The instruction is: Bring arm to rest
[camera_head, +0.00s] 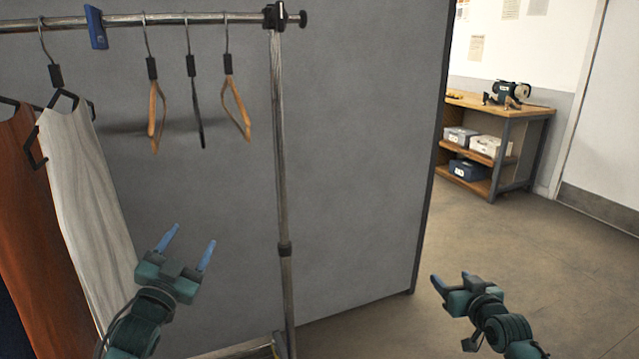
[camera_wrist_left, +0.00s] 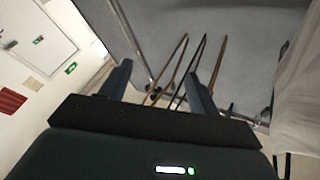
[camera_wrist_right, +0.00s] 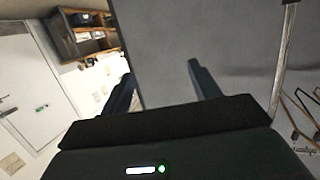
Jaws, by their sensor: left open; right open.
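My left gripper (camera_head: 190,248) is open and empty in the head view, its blue fingers pointing up below the clothes rail, in front of the grey panel and right of a white garment. Its open fingers also show in the left wrist view (camera_wrist_left: 158,85), with the hangers beyond them. My right gripper (camera_head: 452,280) is at the lower right of the head view, over the floor beside the panel's edge. In the right wrist view its fingers (camera_wrist_right: 160,90) are apart with nothing between them but the panel behind.
A metal clothes rail (camera_head: 190,18) carries a blue clip (camera_head: 96,27), several hangers (camera_head: 236,105), a white garment (camera_head: 85,170) and a rust-brown garment (camera_head: 25,200). Its upright post (camera_head: 281,170) stands before the grey panel (camera_head: 370,150). A workbench (camera_head: 540,112) stands far right; the floor there is clear.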

